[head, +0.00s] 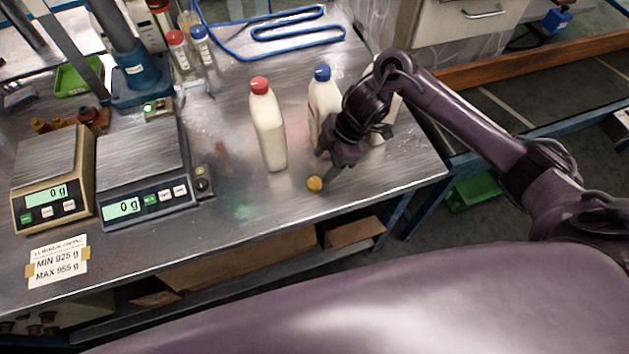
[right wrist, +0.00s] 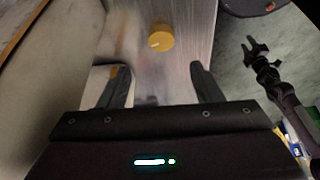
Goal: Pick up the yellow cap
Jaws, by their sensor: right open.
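The small round yellow cap (head: 314,184) lies on the metal table near its front edge, right of the middle in the head view. It also shows in the right wrist view (right wrist: 161,38), ahead of the fingertips and roughly centred between them. My right gripper (head: 328,166) is just above and beside the cap, pointing down. In the right wrist view its two fingers (right wrist: 160,80) are spread with nothing between them. An arm with a small gripper (right wrist: 258,56), apparently my left, shows at the right of that view; its jaws are too small to judge.
A red-capped bottle (head: 267,125) and a blue-capped bottle (head: 322,100) stand behind the cap. Another cream bottle (head: 388,120) stands partly hidden behind my right gripper. Two scales (head: 145,165) reading 0 g stand at left.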

